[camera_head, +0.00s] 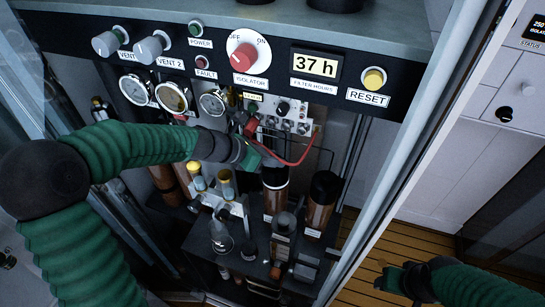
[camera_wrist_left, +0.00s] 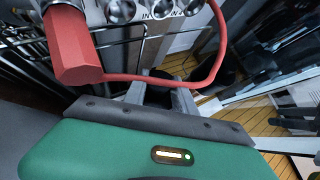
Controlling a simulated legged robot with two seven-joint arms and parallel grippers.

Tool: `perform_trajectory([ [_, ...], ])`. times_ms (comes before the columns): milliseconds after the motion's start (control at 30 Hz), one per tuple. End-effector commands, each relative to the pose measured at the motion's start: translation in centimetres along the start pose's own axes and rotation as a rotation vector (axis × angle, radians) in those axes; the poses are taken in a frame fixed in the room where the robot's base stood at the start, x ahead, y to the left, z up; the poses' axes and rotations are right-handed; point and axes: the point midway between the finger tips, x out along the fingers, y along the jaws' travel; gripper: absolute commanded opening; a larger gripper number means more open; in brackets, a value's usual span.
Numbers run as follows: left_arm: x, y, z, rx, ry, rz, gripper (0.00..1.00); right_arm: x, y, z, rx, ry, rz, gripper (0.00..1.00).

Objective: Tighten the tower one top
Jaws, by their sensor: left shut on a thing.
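My left gripper (camera_head: 268,164) reaches in from the left, inside the panel frame, and is shut on the dark top (camera_head: 275,176) of a brown cylindrical tower (camera_head: 275,200). The gripper hides part of this top, and the tower's label is too small to read. In the left wrist view, the grey fingers (camera_wrist_left: 160,98) stand either side of the dark top, mostly hidden behind the green gripper housing. A second brown tower (camera_head: 320,212) with a black top (camera_head: 325,185) stands to the right. My right gripper (camera_head: 405,278) is at the lower right, outside the frame, its jaw state unclear.
A red hose (camera_head: 298,160) loops close to my left gripper; its red hexagonal fitting (camera_wrist_left: 72,45) shows in the left wrist view. A valve block (camera_head: 285,112) is above. Small bottles (camera_head: 222,235) stand below left. Gauges (camera_head: 172,97) and the red isolator knob (camera_head: 244,57) are higher up.

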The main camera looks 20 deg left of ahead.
Motion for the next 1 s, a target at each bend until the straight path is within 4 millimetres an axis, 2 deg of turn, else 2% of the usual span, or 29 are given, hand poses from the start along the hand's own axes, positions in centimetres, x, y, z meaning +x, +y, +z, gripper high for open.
perform_trajectory([
  [67, 0.0, 0.2, 0.0, 0.000, 0.000, 0.005, 0.00, 0.0, 0.0, 0.0, 0.000, 0.000, 0.000, 0.54],
  [100, 0.0, 0.2, 0.0, 0.000, 0.000, 0.005, 0.33, 0.0, 0.0, 0.0, 0.000, 0.000, 0.000, 0.54],
  [267, 0.0, 0.1, 0.0, -0.001, 0.000, 0.004, 0.54, 0.0, 0.0, 0.0, 0.000, 0.000, 0.000, 0.54],
  [600, 0.0, 0.0, -0.1, -0.010, 0.000, 0.016, 0.54, 0.3, 0.0, 0.1, 0.000, 0.000, 0.000, 0.54],
  [800, 0.1, -0.4, -0.1, -0.124, 0.010, 0.177, 0.54, 1.6, 0.0, 0.4, 0.000, 0.000, 0.000, 0.54],
  [1000, -0.2, -1.0, 0.8, -0.284, 0.021, 0.389, 0.54, -0.6, 0.0, -0.1, 0.000, 0.000, 0.000, 0.54],
])
